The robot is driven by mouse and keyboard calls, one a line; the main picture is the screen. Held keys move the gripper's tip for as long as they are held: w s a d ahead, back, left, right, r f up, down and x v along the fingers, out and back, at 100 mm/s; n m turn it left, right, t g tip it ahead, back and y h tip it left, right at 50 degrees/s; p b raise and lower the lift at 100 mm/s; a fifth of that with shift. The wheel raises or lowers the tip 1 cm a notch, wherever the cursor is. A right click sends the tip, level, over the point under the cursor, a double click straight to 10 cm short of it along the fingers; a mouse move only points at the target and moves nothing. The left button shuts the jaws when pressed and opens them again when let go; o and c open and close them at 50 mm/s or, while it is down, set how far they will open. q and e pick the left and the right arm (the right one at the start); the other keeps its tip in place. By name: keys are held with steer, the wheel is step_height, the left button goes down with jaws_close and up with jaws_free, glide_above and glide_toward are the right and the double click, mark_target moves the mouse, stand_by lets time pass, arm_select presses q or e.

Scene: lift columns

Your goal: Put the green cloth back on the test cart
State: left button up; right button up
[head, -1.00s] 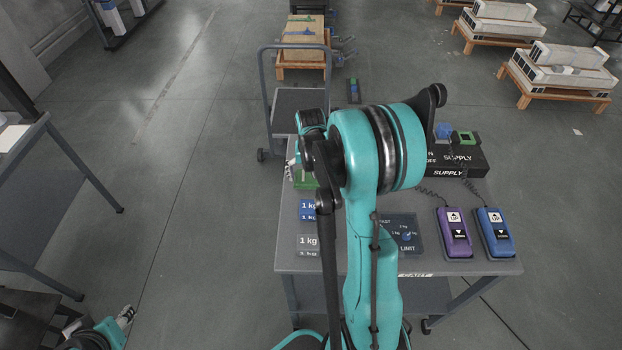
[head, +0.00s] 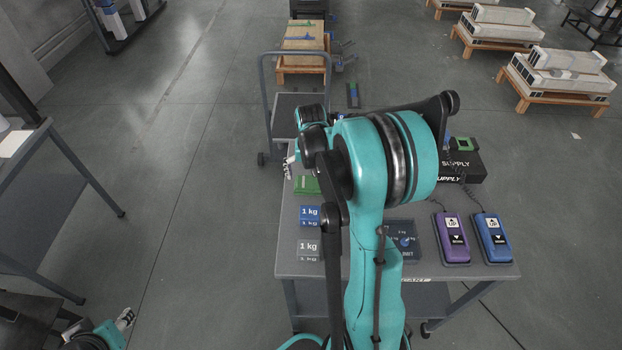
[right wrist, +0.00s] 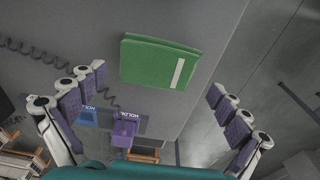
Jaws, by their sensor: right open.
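The green cloth (head: 306,185) lies folded at the far left of the grey test cart top (head: 290,232), partly hidden by my right arm in the head view. In the right wrist view the cloth (right wrist: 160,62) is a flat green block with a white strip, on a grey surface. My right gripper (head: 291,165) is near the cloth's far side in the head view. In the wrist view its fingers (right wrist: 156,78) are spread wide with nothing between them, and the cloth shows beyond them. My left gripper (head: 126,318) is at the bottom left, far from the cart, its opening unclear.
Blue (head: 310,215) and grey (head: 308,246) 1 kg blocks stand in front of the cloth. Purple (head: 453,238) and blue (head: 492,237) pendants and a black supply box (head: 463,165) occupy the right side. A trolley (head: 285,103) stands behind the cart.

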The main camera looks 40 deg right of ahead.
mark_target(311, 186)
step_height(311, 186, up, 8)
steer(key=p, duration=0.2)
steer(key=s+a+r+n+t, duration=0.3)
steer(key=s+a, duration=0.3)
steer(key=a, duration=0.5)
steer(key=s+a+r+n+t, duration=0.3)
steer(key=s+a+n, duration=0.2)
steer(key=a, duration=0.7)
steer(key=shift+s+y, duration=0.4)
steer(key=shift+s, duration=0.65)
